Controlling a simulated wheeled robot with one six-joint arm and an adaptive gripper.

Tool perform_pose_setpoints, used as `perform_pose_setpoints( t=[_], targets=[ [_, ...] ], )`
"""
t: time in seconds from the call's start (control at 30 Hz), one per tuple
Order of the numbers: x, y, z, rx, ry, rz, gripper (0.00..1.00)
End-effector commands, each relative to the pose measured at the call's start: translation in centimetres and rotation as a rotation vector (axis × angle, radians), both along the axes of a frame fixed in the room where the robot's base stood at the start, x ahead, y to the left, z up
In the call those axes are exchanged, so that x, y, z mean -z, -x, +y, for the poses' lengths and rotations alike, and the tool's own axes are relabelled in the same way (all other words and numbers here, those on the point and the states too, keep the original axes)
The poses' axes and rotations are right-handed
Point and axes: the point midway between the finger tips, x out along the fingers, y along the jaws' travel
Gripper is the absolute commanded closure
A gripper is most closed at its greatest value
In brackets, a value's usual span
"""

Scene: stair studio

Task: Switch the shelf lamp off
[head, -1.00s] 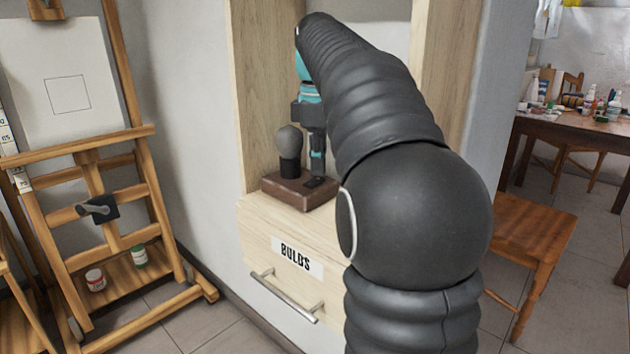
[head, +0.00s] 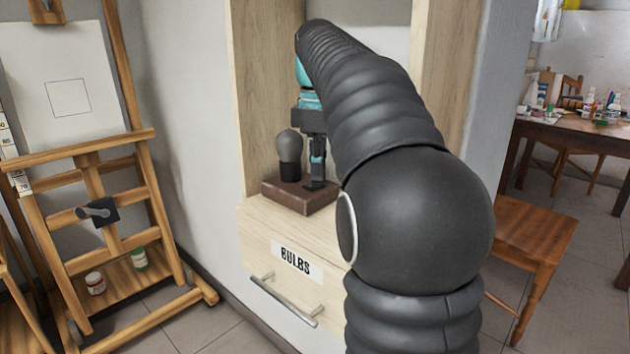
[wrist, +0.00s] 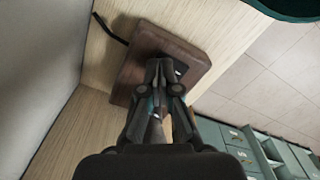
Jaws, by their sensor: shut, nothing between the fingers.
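The shelf lamp is a grey bulb (head: 289,146) in a black socket on a brown block base (head: 300,197), standing on the wooden shelf. The bulb looks grey, with no glow visible. My gripper (head: 317,185) points down over the right part of the base, with its tips at or very near its top. In the wrist view, my gripper (wrist: 166,66) is shut and empty over the brown base (wrist: 190,60). The fingers hide most of the switch; a small pale and dark piece shows beside the tips. I cannot tell whether they touch it.
The shelf unit has a wooden side panel (head: 256,95) close left of the lamp and a drawer labelled BULBS (head: 297,259) below. A black cord (wrist: 108,29) leaves the base. An easel (head: 90,200) stands left; a wooden chair (head: 535,235) stands right.

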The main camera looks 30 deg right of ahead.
Motion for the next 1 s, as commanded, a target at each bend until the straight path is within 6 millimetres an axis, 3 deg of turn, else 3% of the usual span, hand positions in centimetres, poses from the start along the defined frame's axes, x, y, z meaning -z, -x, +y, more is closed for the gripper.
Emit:
perform_pose_setpoints(
  t=[0.6,1.0],
  targets=[
    [-4.5,0.0,0.0,0.0,0.001,-0.001,1.0],
    [-6.3,0.0,0.0,0.0,0.001,-0.001,1.0]
  ],
)
